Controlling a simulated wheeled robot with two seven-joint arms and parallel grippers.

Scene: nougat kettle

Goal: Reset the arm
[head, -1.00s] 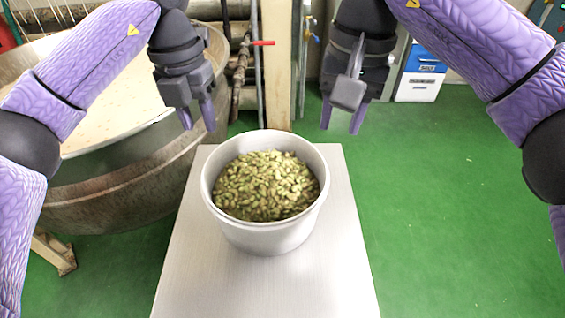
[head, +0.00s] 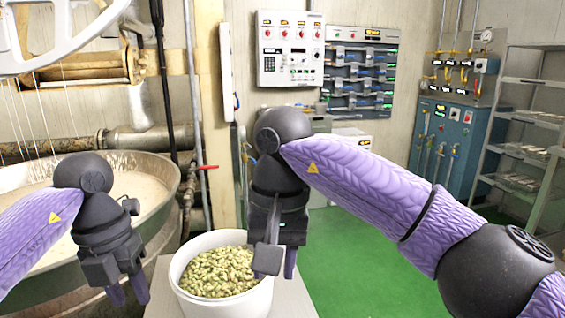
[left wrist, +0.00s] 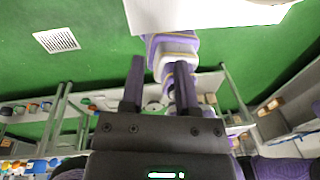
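My left gripper (head: 129,291) hangs pointing down at the lower left of the head view, left of the white pot and in front of the kettle. Its two fingers stand apart with nothing between them, as the left wrist view (left wrist: 160,85) also shows. My right gripper (head: 276,268) points down in front of the pot's right side in the head view and hides part of the rim. Its fingers look apart, and I see nothing held. The white pot (head: 228,304) holds green nuts (head: 220,271) and stands on a pale table (head: 158,288).
The large metal kettle (head: 155,205) with pale mixture stands at the left. Control panels (head: 290,50) hang on the back wall. A blue cabinet (head: 445,135) and metal shelves (head: 525,155) stand at the right. Green floor (head: 370,265) is open right of the table.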

